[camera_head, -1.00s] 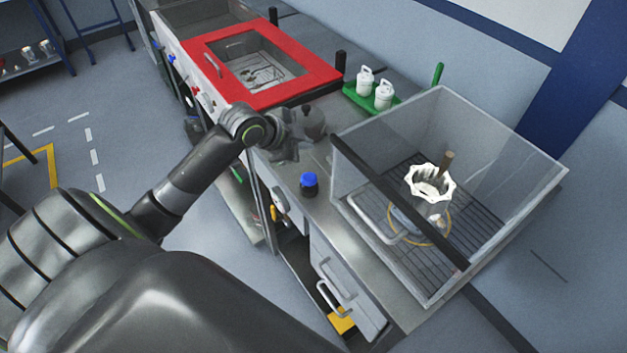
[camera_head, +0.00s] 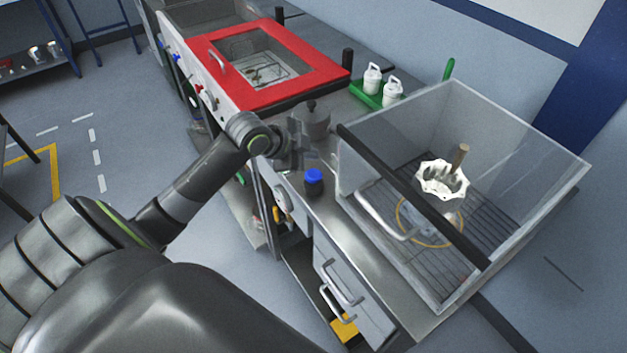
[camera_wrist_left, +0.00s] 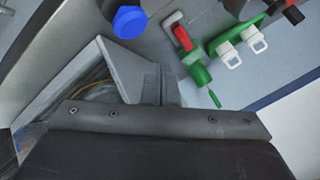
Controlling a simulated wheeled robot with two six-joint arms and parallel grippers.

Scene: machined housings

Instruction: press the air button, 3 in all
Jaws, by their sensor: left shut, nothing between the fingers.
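A blue-capped button (camera_head: 313,177) on a short dark base stands on the bench beside the clear-walled box. In the left wrist view its blue cap (camera_wrist_left: 130,22) shows at the top, left of the middle. My left gripper (camera_head: 305,158) is shut and empty, just behind the button in the head view. A gap seems to remain between the fingers and the cap; I cannot tell how wide. In the wrist view the gripper's fingers (camera_wrist_left: 161,88) point up the picture, below and right of the cap. My right gripper is not in view.
The clear box (camera_head: 530,215), with a handle and a dark front bar, holds a white scalloped part (camera_head: 441,180). A green tray (camera_head: 362,96) with two white bottles (camera_head: 392,92) and a red-framed cabinet (camera_head: 325,72) stand behind. A grey rounded object (camera_head: 313,118) is close behind my gripper.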

